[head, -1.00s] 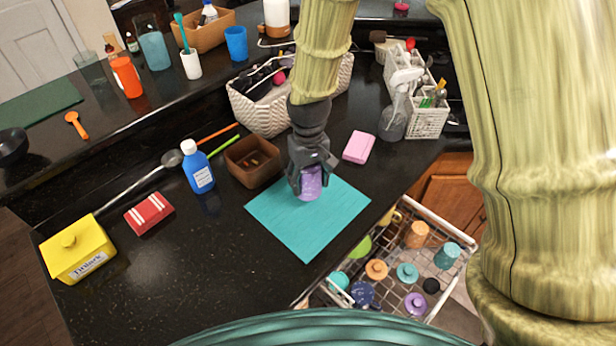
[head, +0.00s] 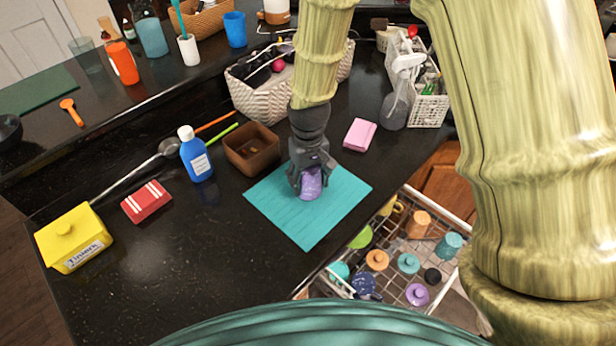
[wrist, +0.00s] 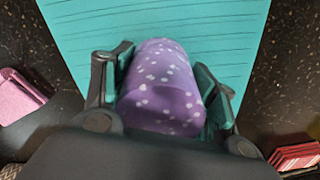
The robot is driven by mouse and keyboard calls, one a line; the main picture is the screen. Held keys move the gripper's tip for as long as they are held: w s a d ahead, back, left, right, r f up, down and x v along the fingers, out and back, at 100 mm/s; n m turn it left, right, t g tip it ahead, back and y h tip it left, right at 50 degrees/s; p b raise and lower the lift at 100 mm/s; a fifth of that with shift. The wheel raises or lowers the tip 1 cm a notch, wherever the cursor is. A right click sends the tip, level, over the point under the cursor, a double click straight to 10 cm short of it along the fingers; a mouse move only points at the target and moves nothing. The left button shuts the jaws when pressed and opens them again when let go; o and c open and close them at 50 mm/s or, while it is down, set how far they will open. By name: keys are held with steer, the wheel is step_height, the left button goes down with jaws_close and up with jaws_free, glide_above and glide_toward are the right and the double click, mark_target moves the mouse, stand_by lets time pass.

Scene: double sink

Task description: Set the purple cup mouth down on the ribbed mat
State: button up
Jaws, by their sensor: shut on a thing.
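The purple cup (head: 311,184) with white dots is between the fingers of my gripper (head: 308,188), over the teal ribbed mat (head: 283,212) on the black counter. In the wrist view the cup (wrist: 162,88) fills the space between both fingertips, and the gripper (wrist: 162,85) is shut on it. The mat (wrist: 210,20) lies beyond and beneath the cup there. The cup's mouth is hidden, and I cannot tell whether its rim touches the mat.
A brown box (head: 252,149) stands left of the mat, a pink sponge (head: 360,134) behind right. A blue bottle (head: 196,154) and red block (head: 146,201) are farther left. An open dish rack (head: 400,265) with several cups lies past the counter's front edge.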

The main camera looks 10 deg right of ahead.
stand_by(0.3)
steer(key=o, duration=1.1)
step_height(320, 180, up, 12)
steer(key=shift+r, duration=0.1)
stand_by(0.6)
